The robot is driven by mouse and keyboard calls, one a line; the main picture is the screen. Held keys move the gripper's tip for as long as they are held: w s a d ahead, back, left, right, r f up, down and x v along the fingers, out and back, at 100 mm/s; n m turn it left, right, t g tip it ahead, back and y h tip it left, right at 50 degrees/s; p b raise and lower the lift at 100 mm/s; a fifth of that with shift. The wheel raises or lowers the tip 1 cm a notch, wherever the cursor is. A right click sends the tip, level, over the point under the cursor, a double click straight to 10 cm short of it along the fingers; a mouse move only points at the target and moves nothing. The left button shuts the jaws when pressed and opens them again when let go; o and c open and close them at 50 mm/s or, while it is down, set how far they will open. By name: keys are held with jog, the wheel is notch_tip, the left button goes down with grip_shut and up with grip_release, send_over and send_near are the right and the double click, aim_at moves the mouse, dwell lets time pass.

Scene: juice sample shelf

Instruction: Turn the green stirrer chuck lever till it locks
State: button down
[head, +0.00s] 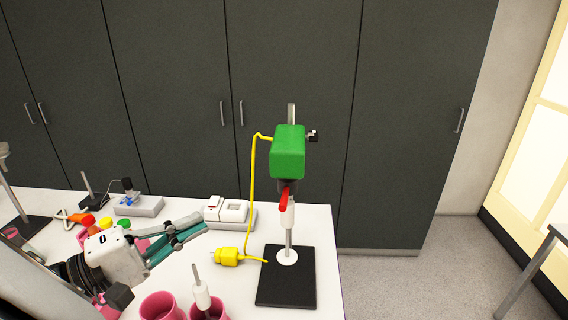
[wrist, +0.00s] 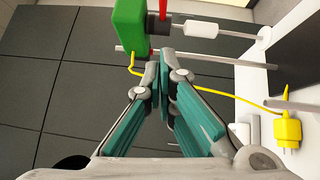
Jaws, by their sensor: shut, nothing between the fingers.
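The green stirrer (head: 288,152) is mounted on a vertical rod above a black base plate (head: 286,290). Its red chuck lever (head: 284,199) sits just under the green body and hangs downward in the head view. In the wrist view the green stirrer (wrist: 129,27) is at the top, with the red lever (wrist: 163,8) cut by the top edge beside the dark chuck (wrist: 158,27). A white piece (wrist: 201,24) is on the shaft beyond the chuck. My gripper (head: 203,223) is shut and empty, left of the stirrer and apart from the lever.
A yellow cord leads from the stirrer to a yellow plug (head: 228,257) on the white table. A white device (head: 230,213) stands behind my gripper. Pink cups (head: 160,306) are at the front, one holding a white-and-grey rod (head: 201,292). Dark cabinets (head: 170,90) stand behind.

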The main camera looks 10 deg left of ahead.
jog(key=p, duration=0.2)
send_near(284, 188)
jog(key=w+a, duration=0.1)
jog(key=w, duration=0.1)
jog(key=shift+w+d+r+p, duration=0.1)
jog(key=shift+w+d+p, duration=0.15)
jog(key=shift+d, duration=0.75)
jog(key=shift+w+d+r+p, duration=0.1)
jog(key=shift+w+d+p, duration=0.1)
jog(key=shift+d, duration=0.75)
